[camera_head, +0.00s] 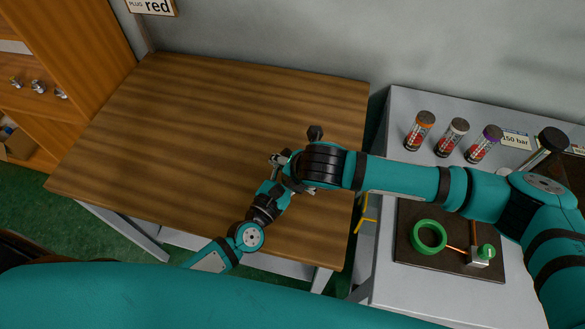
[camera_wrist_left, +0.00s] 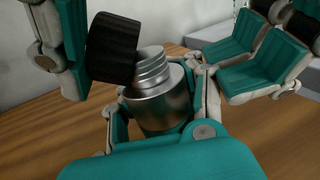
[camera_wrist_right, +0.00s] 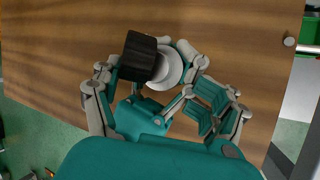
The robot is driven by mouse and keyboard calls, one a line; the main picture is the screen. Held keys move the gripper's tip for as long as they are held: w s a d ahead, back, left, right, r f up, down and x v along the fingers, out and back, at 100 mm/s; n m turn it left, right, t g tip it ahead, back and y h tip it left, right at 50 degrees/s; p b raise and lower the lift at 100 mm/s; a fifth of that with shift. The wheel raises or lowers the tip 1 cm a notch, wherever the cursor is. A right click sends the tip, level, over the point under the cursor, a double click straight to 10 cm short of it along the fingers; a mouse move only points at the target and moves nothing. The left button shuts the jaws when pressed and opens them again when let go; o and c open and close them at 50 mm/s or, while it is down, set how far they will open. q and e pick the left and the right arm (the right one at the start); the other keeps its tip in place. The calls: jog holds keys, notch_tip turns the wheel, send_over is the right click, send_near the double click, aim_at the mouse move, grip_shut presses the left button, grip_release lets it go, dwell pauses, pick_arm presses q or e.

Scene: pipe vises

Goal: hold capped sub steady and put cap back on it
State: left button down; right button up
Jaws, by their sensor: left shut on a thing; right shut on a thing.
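The silver metal sub (camera_wrist_left: 155,105) stands in the left wrist view with its threaded neck up. My left gripper (camera_wrist_left: 158,118) is shut around its body. The black ribbed cap (camera_wrist_left: 112,47) is at the upper left of the neck, tilted and off to one side of the thread; I cannot tell whether they touch. In the right wrist view the cap (camera_wrist_right: 138,56) partly covers the pale sub (camera_wrist_right: 168,70). My right gripper (camera_wrist_right: 160,88) is shut on the cap, though its far contact is unclear. In the head view the arms hide both parts.
Both grippers are close together above the wooden table (camera_head: 190,120), whose left part is bare. A grey bench (camera_head: 395,120) at the right carries several capped cylinders and a dark board (camera_head: 410,255) with a green ring (camera_head: 429,237). A wooden cabinet (camera_head: 60,40) stands at the left.

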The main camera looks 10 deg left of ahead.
jog(key=shift+o, duration=0.2)
jog(key=shift+w+a+f, duration=0.1)
jog(key=shift+a+f, duration=0.05)
jog(key=shift+f, duration=0.1)
